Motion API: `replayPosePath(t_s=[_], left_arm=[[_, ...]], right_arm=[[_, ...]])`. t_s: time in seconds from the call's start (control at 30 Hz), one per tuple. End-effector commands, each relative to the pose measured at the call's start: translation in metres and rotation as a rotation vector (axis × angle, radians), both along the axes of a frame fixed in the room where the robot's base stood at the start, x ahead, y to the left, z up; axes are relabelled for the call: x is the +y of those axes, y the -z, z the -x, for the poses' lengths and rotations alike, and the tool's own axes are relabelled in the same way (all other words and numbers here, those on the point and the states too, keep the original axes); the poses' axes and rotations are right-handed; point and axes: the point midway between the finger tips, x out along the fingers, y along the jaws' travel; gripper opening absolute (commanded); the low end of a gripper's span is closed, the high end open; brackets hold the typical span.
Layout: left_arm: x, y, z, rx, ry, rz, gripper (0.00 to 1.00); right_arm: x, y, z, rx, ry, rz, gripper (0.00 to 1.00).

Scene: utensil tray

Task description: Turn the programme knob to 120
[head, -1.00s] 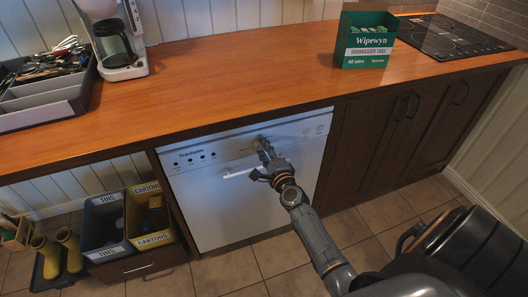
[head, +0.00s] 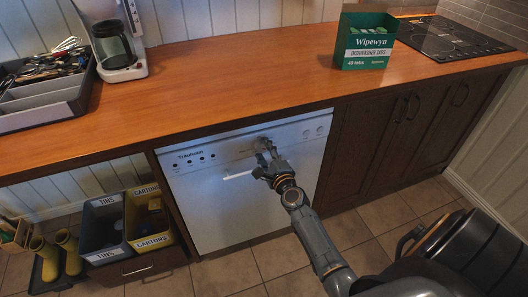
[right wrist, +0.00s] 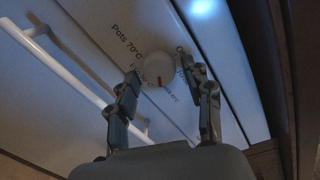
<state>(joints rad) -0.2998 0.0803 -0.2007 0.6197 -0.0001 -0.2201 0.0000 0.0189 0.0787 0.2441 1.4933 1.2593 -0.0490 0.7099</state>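The programme knob (right wrist: 155,66) is a round pale knob with a red mark, on the dishwasher's top control strip. Printed labels lie around it; "Pots 70°C" is readable, others are partly covered or too blurred. In the head view the knob is largely hidden behind my right gripper (head: 267,150). In the right wrist view the two fingers of the right gripper (right wrist: 158,65) stand apart, one on each side of the knob; I cannot tell if they touch it. The dishwasher (head: 225,205) is white and its door is closed. My left gripper is not in view.
The dishwasher's bar handle (right wrist: 65,75) runs below the knob. The wooden worktop (head: 230,90) overhangs it, with a green tablet box (head: 362,55), a coffee maker (head: 122,70) and a utensil tray (head: 40,112) on top. Sorting bins (head: 103,245) stand at left.

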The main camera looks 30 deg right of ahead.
Motion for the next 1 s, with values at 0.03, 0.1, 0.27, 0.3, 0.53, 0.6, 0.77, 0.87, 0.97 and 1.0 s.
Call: replayPosePath(t_s=[0.03,0.1,0.27,0.3,0.53,0.6,0.77,0.87,0.97,1.0], left_arm=[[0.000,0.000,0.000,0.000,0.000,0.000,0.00],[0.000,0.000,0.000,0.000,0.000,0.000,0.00],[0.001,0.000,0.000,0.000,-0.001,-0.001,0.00],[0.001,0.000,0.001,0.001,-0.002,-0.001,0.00],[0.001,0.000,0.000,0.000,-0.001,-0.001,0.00],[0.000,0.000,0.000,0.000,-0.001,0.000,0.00],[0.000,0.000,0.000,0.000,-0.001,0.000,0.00],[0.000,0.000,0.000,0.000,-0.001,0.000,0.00],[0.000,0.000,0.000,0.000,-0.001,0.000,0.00],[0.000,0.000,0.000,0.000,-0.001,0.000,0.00]], right_arm=[[0.000,0.000,0.000,0.000,0.000,0.001,0.58],[0.000,0.000,0.000,0.001,0.000,0.001,0.58],[0.000,0.000,0.000,0.001,-0.001,0.001,0.58],[0.001,0.000,0.001,0.001,-0.001,0.001,0.58],[0.006,0.000,0.028,0.003,0.000,-0.002,0.58],[0.009,-0.001,0.044,0.003,0.000,0.000,0.58],[0.016,-0.003,0.078,0.004,-0.001,0.001,0.58],[0.020,-0.005,0.094,0.003,-0.002,0.001,0.58],[0.022,-0.005,0.106,0.003,-0.002,0.002,0.58],[0.022,-0.006,0.110,0.002,-0.002,0.002,0.58]])
